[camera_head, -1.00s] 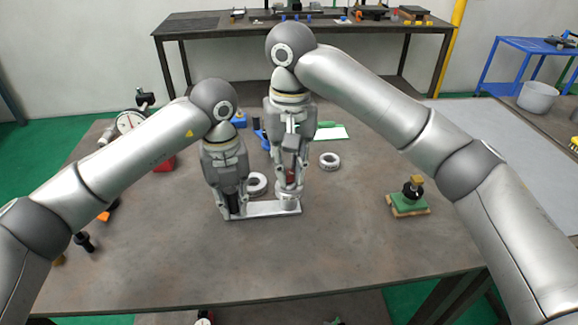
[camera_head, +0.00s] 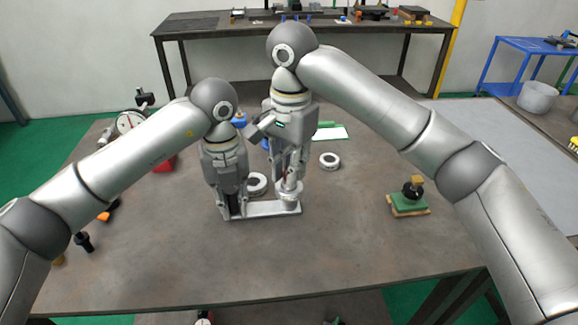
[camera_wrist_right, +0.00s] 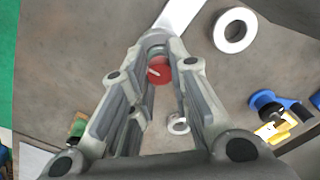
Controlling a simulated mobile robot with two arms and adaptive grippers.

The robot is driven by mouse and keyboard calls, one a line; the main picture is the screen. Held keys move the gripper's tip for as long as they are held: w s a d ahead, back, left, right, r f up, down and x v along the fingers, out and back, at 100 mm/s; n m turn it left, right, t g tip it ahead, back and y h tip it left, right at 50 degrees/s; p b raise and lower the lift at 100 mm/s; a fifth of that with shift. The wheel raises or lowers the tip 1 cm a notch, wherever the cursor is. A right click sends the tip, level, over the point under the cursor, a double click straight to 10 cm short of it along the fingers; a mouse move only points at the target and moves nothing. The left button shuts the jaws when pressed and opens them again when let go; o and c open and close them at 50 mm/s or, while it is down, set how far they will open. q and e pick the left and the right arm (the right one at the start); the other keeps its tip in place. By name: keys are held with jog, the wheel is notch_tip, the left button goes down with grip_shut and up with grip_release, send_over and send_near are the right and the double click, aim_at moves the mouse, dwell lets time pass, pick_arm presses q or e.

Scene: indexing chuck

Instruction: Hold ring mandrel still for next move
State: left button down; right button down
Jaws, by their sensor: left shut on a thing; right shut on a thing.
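A flat light-metal bar (camera_head: 262,209) lies on the table, likely part of the ring mandrel, with a round metal piece (camera_head: 288,204) at its right end. My left gripper (camera_head: 232,211) is shut at the bar's left end, on something dark that its fingers mostly hide. My right gripper (camera_head: 287,190) points down over the round piece and is shut on the part at the bar's right end. In the right wrist view a red round part (camera_wrist_right: 160,70) shows between its fingers, and the bar (camera_wrist_right: 181,14) runs off at the top. The exact contact is hidden.
Two loose metal rings lie close by, one (camera_head: 257,184) behind the bar and one (camera_head: 330,161) to the right. A green block on a wooden base (camera_head: 408,205) stands further right. A dial gauge (camera_head: 129,122) stands at the back left. The front table area is clear.

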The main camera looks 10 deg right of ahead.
jog(key=shift+d+m, duration=0.1)
jog(key=shift+m, duration=0.5)
jog(key=c, duration=1.3)
grip_release()
notch_tip(320, 180, up, 12)
